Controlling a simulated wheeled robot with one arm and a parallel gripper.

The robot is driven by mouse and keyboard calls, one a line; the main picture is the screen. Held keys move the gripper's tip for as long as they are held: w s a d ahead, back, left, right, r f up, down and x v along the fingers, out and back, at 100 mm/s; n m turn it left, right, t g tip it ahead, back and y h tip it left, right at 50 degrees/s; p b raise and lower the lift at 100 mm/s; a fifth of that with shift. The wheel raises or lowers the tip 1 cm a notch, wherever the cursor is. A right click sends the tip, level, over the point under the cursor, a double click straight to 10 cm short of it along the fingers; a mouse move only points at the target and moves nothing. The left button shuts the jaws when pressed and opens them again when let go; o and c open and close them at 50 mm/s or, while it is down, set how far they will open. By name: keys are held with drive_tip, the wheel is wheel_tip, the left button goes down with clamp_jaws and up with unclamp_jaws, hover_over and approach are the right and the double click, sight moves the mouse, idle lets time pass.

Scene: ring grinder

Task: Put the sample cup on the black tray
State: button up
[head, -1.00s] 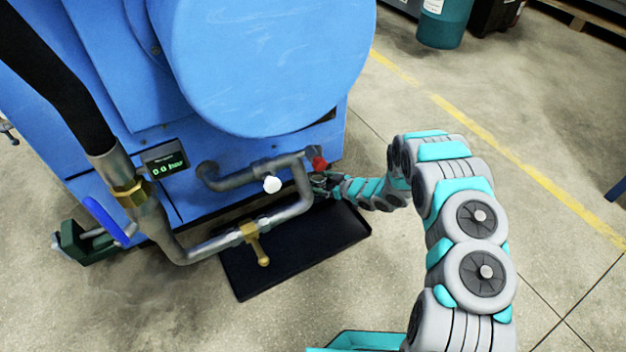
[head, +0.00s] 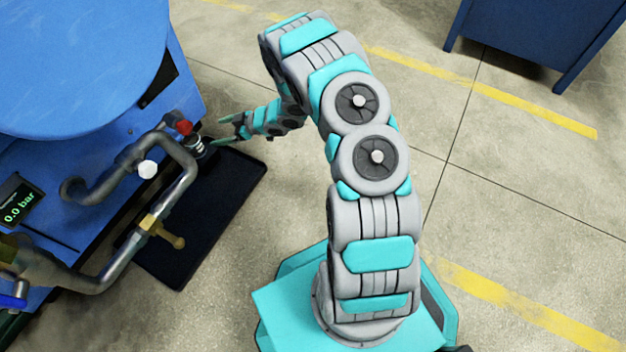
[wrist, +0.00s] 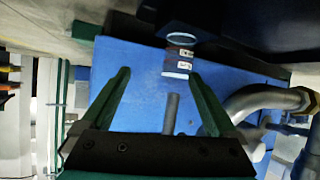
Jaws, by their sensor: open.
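The sample cup (wrist: 178,66) is a small dark cylinder with white labels and a pale rim. It shows ahead of my fingers in the wrist view, beside a dark block. In the head view it is a small striped shape (head: 199,148) near the far corner of the black tray (head: 218,200). I cannot tell whether it rests on the tray or on the dark block. My gripper (head: 233,130) is open, just right of the cup and apart from it. Its two green fingers (wrist: 157,98) are spread with nothing held between them.
The blue machine (head: 70,70) stands at the left. Its grey pipe (head: 180,180) with a red knob (head: 184,127) and brass valve (head: 160,230) overhangs the tray. A blue cabinet (head: 540,35) is at the upper right. The floor right of the tray is clear.

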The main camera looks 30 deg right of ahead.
drive_tip(key=w+d+r+m+t+h, duration=0.1)
drive_tip(key=w+d+r+m+h, duration=0.2)
drive_tip(key=d+r+h, duration=0.75)
drive_tip(key=s+d+r+m+g+h, duration=0.2)
drive_tip(key=s+d+r+m+h, duration=0.15)
drive_tip(key=s+d+r, duration=0.8)
drive_tip(key=s+a+r+m+g+y, duration=0.1)
drive_tip(key=s+a+r+g, duration=0.1)
drive_tip(key=s, duration=1.1)
drive_tip(key=s+a+r+m+g+y, duration=0.1)
drive_tip(key=s+a, duration=0.5)
drive_tip(key=s, duration=0.7)
drive_tip(key=s+a+r+m+g+y, duration=0.2)
drive_tip(key=s+a+r+g, duration=0.2)
drive_tip(key=s, duration=0.9)
wheel_tip(320, 180, up, 3)
drive_tip(key=shift+s+a+f+g, duration=0.1)
drive_tip(key=shift+s+a+g, duration=0.25)
drive_tip(key=shift+g, duration=0.35)
drive_tip(key=shift+m, duration=0.25)
